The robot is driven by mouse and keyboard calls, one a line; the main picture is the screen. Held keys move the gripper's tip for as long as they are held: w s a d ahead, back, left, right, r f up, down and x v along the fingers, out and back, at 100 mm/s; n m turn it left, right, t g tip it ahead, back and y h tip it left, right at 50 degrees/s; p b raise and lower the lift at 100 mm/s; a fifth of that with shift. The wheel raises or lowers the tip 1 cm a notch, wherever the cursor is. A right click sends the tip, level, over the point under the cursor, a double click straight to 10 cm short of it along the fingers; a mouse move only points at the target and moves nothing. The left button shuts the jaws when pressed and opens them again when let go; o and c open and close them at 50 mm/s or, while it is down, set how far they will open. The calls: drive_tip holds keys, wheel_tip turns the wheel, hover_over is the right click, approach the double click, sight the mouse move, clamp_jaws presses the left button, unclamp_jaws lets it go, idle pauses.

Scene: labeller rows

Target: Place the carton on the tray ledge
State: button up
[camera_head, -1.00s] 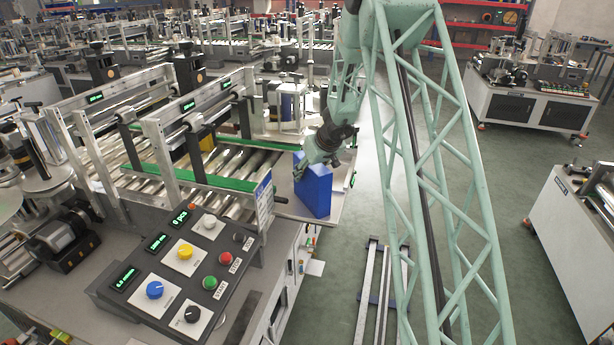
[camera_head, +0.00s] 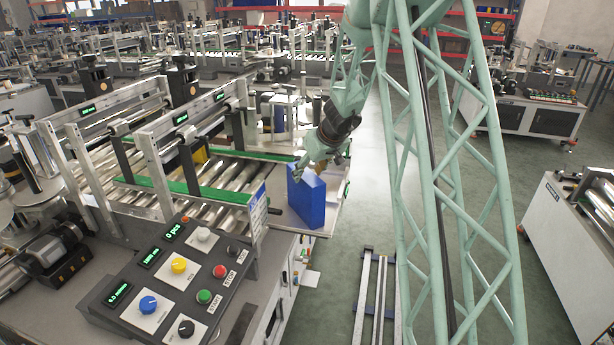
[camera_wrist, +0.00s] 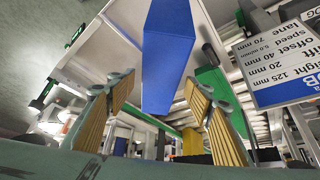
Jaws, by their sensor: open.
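The blue carton (camera_head: 308,197) stands upright on the grey tray ledge (camera_head: 283,222) at the near end of the roller conveyor. My gripper (camera_head: 304,172) is at the carton's upper left edge in the head view. In the wrist view the carton (camera_wrist: 168,55) lies beyond the gap between the two open fingers of my gripper (camera_wrist: 160,98), and neither finger presses on it. The tray ledge (camera_wrist: 110,50) shows as a pale plate in the wrist view. The carton's far side is hidden.
The roller bed (camera_head: 215,181) with green side rails lies left of the ledge. A white sign (camera_head: 257,212) stands at the ledge's near left, and a control panel (camera_head: 178,275) is in front. A yellow object (camera_head: 200,157) sits among the rollers.

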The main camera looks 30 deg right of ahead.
drive_tip(key=shift+s+a+r, duration=0.1)
drive_tip(key=shift+r, duration=0.1)
idle(0.6)
drive_tip(key=s+a+r+n+y, duration=0.1)
drive_tip(key=s+a+r+y, duration=0.1)
drive_tip(key=s+a+r, duration=2.05)
drive_tip(key=s+a+r+g+h, duration=0.1)
drive_tip(key=s+a+r, duration=0.1)
drive_tip(key=s, duration=1.6)
drive_tip(key=s+a+r+m+g+h, duration=0.1)
drive_tip(key=s+a+r, duration=0.1)
drive_tip(key=s, duration=1.7)
drive_tip(key=shift+a+g, duration=0.15)
drive_tip(key=shift+g, duration=0.15)
drive_tip(key=shift+s+r, duration=0.1)
drive_tip(key=shift+r, duration=0.05)
